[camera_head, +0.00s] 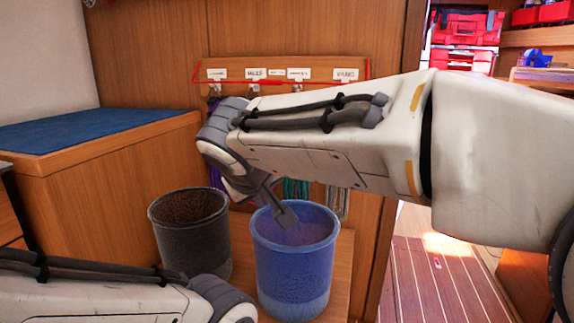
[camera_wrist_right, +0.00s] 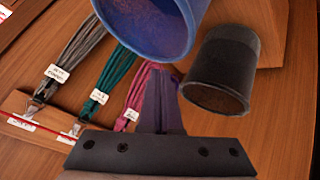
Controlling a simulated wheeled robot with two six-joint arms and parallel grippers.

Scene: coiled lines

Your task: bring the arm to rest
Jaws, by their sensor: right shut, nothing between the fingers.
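My right arm reaches in from the right across the head view. Its gripper (camera_head: 286,214) points down and appears in front of the mouth of the blue bucket (camera_head: 293,275); I cannot tell how far it is from the rim. In the right wrist view the fingers (camera_wrist_right: 160,85) are together with nothing between them. The blue bucket (camera_wrist_right: 150,25) is beyond them at the top, and the black bucket (camera_wrist_right: 222,75) is to the right. My left arm shows at the bottom left of the head view, but its gripper is out of the frame.
The black bucket (camera_head: 190,235) stands left of the blue one on a wooden surface. Behind the right arm, coiled lines (camera_head: 337,202) hang under a labelled rack (camera_head: 345,75) on the wooden wall. A blue-topped cabinet (camera_head: 80,130) stands at the left. Open floor (camera_head: 430,275) shows at the right.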

